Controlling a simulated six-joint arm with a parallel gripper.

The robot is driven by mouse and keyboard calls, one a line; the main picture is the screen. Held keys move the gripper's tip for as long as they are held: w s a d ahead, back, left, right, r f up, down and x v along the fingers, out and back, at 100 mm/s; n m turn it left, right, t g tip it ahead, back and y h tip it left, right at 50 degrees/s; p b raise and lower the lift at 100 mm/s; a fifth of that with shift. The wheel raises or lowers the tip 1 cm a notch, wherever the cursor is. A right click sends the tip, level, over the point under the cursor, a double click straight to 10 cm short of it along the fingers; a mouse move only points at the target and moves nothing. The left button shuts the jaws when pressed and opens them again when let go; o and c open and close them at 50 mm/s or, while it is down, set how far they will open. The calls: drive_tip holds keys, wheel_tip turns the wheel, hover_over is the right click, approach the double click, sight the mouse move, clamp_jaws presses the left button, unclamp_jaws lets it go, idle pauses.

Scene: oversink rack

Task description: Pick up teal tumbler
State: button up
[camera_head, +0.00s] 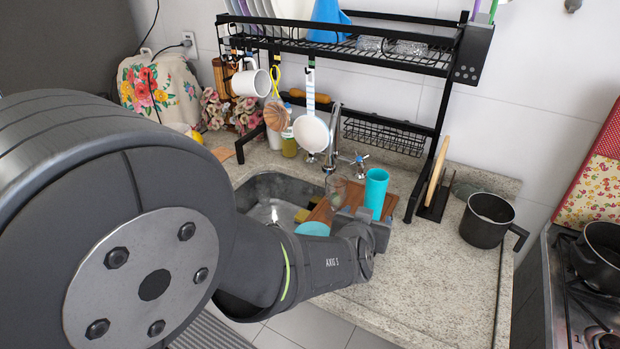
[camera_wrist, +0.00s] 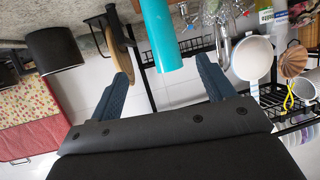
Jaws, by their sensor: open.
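The teal tumbler (camera_head: 376,188) stands upright on the counter side of the sink, by the wooden board, in the head view. My gripper (camera_head: 366,222) is low in front of it and hides its lower part. In the wrist view, which is upside down, the tumbler (camera_wrist: 159,34) shows between the two blue-grey fingers of my gripper (camera_wrist: 163,64). The fingers are open and apart, with a gap on both sides of the tumbler. I cannot tell how far it reaches between them.
A teal bowl (camera_head: 312,228) and a wooden board (camera_head: 322,211) are at the sink (camera_head: 272,187). A black rack (camera_head: 433,140) stands behind, with a ladle (camera_head: 311,132) and mug (camera_head: 251,80) hanging. A dark pot (camera_head: 487,221) is at right. The front counter is clear.

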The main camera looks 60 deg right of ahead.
sight(373, 200)
drive_tip(key=x, duration=1.6)
drive_tip(key=shift+w+d+f, duration=0.1)
drive_tip(key=shift+d+f, duration=0.05)
drive_tip(key=shift+d, duration=0.15)
drive_tip(key=shift+c, duration=0.2)
drive_tip(key=c, duration=1)
